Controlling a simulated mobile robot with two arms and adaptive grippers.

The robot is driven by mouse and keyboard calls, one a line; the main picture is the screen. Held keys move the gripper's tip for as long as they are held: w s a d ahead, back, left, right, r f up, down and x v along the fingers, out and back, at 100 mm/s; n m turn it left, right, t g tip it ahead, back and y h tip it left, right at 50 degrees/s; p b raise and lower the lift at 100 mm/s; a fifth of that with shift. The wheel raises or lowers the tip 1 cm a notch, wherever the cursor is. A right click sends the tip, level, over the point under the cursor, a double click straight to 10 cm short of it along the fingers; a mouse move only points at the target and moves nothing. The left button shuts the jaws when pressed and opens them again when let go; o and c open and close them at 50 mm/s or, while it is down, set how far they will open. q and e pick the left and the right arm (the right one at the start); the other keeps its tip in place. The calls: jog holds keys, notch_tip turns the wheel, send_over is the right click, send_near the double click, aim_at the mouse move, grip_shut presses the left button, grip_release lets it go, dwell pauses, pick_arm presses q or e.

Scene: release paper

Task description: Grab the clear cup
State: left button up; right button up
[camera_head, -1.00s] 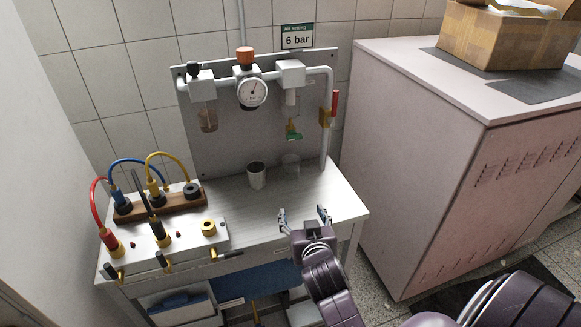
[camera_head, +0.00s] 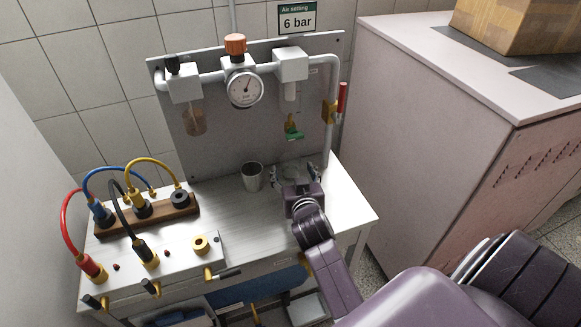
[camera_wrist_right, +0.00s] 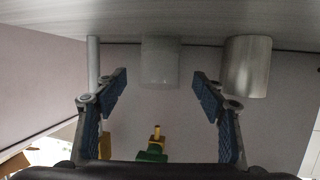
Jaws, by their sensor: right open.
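The clear cup (camera_head: 291,171) stands on the bench in front of the grey panel, faint and partly hidden by my right gripper. In the right wrist view the clear cup (camera_wrist_right: 160,63) is translucent and lies between the two finger lines. My right gripper (camera_head: 294,177) is open and low over the bench, right at the cup; its blue-padded fingers (camera_wrist_right: 161,90) show a gap on each side of the cup. I cannot tell how far the fingertips reach around it. My left gripper is not in view.
A grey metal cup (camera_head: 252,177) stands just left of the clear cup; it also shows in the right wrist view (camera_wrist_right: 248,66). A pipe with a gauge (camera_head: 244,87) and a green-tipped valve (camera_head: 293,130) are behind. Cabled connectors (camera_head: 140,207) fill the bench's left.

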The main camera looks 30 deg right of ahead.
jog(key=x, duration=0.4)
jog(key=shift+r, duration=0.1)
jog(key=shift+w+d, duration=0.15)
jog(key=shift+w, duration=0.05)
jog(key=c, duration=1)
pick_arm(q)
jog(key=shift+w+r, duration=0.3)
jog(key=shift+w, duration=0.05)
pick_arm(e)
jog(key=shift+c, duration=0.8)
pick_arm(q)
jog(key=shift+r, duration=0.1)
